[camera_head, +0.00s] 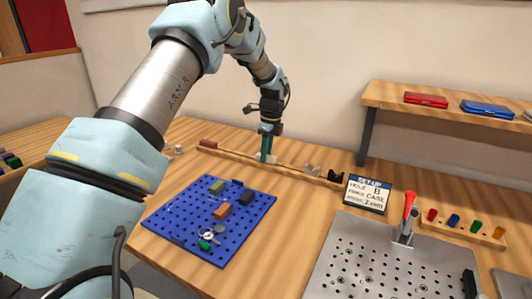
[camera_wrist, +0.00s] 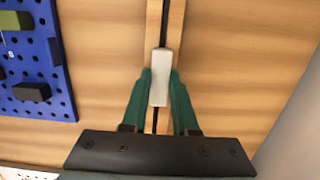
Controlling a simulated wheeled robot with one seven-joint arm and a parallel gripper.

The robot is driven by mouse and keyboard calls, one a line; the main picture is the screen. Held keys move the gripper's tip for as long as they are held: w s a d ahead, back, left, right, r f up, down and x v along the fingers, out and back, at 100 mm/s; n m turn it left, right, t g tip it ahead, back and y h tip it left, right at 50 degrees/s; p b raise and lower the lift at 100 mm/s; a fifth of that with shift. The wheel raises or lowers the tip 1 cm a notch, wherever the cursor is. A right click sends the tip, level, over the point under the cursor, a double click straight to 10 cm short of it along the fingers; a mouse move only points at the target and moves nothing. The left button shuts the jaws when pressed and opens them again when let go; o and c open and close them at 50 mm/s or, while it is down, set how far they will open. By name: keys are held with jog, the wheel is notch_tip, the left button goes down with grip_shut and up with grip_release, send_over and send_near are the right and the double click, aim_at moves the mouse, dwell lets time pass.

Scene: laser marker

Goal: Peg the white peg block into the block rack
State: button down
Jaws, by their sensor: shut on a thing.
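A small white peg block (camera_wrist: 160,72) is between the green fingertips of my gripper (camera_wrist: 160,88) in the wrist view. My gripper is shut on it. The block lies over the dark slot of a long wooden rail (camera_wrist: 152,30). In the head view my gripper (camera_head: 266,155) points down at this rail (camera_head: 230,154), near the back of the table. The block is mostly hidden there, and I cannot tell whether it rests in the slot or hangs just above. A blue perforated board (camera_head: 168,222) lies in front, with an olive block (camera_head: 217,187), an orange block (camera_head: 222,210) and dark blocks.
A red-brown block (camera_head: 208,144) sits at the rail's left end; grey and black pieces (camera_head: 335,175) stand at its right. A setup sign (camera_head: 368,194), a metal perforated plate (camera_head: 350,262) with a red-handled clamp (camera_head: 408,212), and a shelf (camera_head: 450,115) are to the right.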

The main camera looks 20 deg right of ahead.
jog(key=shift+f, duration=0.15)
jog(key=c, duration=0.6)
grip_release()
notch_tip(320, 180, up, 11)
jog(key=s+b, duration=0.1)
jog(key=b, duration=0.1)
jog(key=shift+d+f+b, duration=0.15)
jog(key=shift+d+b, duration=0.15)
jog(key=shift+d, duration=0.1)
jog(key=s+a+n, duration=0.3)
jog(key=a+n, duration=0.9)
jog(key=a, duration=1)
jog(key=s+a+f+n, duration=0.2)
jog(key=s+a+n, duration=0.5)
jog(key=s+a, duration=0.1)
jog(key=s+a+f+n+h, duration=0.1)
jog(key=s+a+f+n, duration=0.1)
jog(key=s+a+n, duration=0.6)
jog(key=shift+a+f+t, duration=0.3)
jog(key=shift+a+f, duration=0.1)
jog(key=shift+a, duration=0.55)
